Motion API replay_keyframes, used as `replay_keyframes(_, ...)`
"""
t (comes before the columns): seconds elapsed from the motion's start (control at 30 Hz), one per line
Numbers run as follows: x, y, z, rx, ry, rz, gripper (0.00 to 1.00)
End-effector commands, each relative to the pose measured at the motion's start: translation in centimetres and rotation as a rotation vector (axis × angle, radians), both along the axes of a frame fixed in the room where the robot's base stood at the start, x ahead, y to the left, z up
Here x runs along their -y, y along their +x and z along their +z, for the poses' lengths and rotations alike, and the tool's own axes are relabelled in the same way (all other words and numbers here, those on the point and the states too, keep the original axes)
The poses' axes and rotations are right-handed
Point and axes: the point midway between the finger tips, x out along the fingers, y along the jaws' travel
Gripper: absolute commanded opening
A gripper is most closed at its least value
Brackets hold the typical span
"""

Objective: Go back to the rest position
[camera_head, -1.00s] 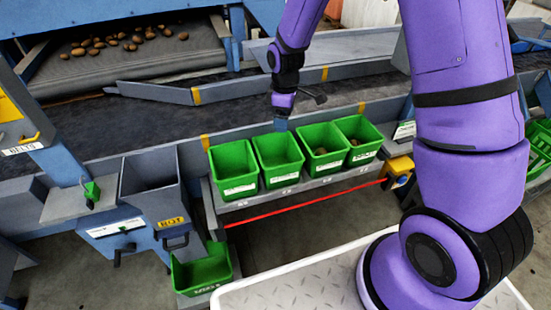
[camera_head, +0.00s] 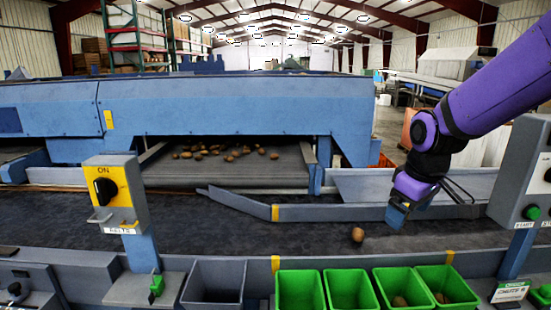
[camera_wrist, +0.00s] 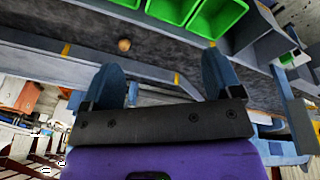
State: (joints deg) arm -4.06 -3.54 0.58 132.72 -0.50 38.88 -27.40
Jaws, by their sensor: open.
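My gripper (camera_head: 397,214) is at the right in the head view, at the end of my purple arm, above the dark belt (camera_head: 200,225) and in front of the grey guide rail. In the wrist view its two blue fingers (camera_wrist: 168,82) are spread wide apart with nothing between them. The gripper is open and empty. A single brown potato (camera_head: 358,234) lies on the belt to the lower left of the gripper. The same potato shows in the wrist view (camera_wrist: 124,44), beyond the fingers and apart from them.
Several green bins (camera_head: 350,290) stand in a row along the front, some with potatoes inside. A grey bin (camera_head: 213,282) is left of them. Control posts stand left (camera_head: 115,195) and right (camera_head: 523,170). Several potatoes lie on the upper conveyor (camera_head: 280,172).

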Motion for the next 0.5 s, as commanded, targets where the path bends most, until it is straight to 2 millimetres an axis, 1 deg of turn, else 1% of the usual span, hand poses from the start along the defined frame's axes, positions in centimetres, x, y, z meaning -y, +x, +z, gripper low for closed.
replay_keyframes(0.03, 0.3, -1.2, 1.4, 0.024, 0.008, -0.034, 0.85)
replay_keyframes(0.2, 1.2, -5.2, 4.7, 0.075, 0.038, -0.15, 0.85)
replay_keyframes(0.3, 1.6, -7.6, 6.3, 0.105, 0.058, -0.219, 0.85)
replay_keyframes(0.5, 2.3, -12.6, 8.7, 0.165, 0.103, -0.354, 0.85)
